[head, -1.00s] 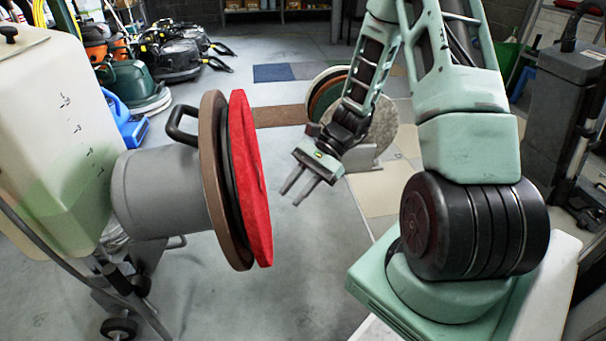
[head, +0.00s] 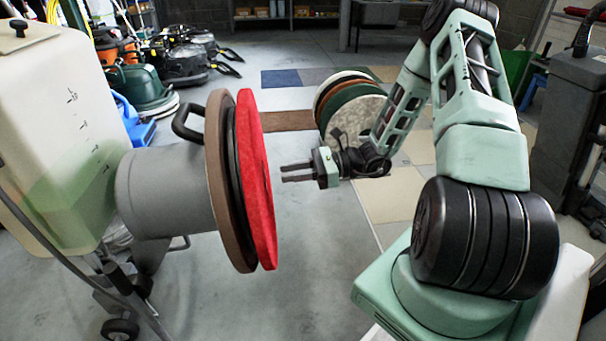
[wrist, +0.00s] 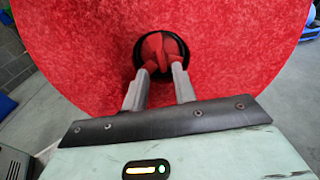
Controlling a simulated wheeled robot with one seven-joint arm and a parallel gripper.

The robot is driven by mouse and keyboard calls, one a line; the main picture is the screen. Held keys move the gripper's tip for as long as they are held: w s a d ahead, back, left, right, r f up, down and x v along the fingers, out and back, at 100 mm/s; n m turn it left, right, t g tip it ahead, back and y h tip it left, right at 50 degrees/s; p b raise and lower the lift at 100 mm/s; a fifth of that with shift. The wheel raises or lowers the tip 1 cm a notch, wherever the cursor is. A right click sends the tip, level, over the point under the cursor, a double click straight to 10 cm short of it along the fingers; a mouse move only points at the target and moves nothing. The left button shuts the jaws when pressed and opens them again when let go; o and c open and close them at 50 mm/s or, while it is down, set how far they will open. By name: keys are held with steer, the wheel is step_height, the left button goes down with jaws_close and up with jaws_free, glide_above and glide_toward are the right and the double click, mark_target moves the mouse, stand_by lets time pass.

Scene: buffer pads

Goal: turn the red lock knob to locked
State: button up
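The red lock knob (wrist: 164,46) shows in the wrist view, inside a black round recess at the middle of the red pad (wrist: 230,65). Its raised grip runs roughly up and down in that view. In the head view the red pad (head: 258,180) is seen nearly edge-on and the knob is hidden. My gripper (head: 283,173) is open and empty, with its fingers pointing left at the pad's face, very close to it. In the wrist view the fingertips (wrist: 163,68) overlap the recess's lower edge, just below the knob. I cannot tell whether they touch anything.
The pad is on a floor machine with a grey motor housing (head: 165,190), a brown disc (head: 220,200) and a pale tank (head: 60,120). A rack of round pads (head: 355,110) stands behind my gripper. Floor below my gripper is clear.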

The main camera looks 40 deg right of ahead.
steer(key=shift+x, duration=2.9)
steer(key=shift+p, duration=0.6)
jaws_close()
steer(key=shift+r, duration=0.1)
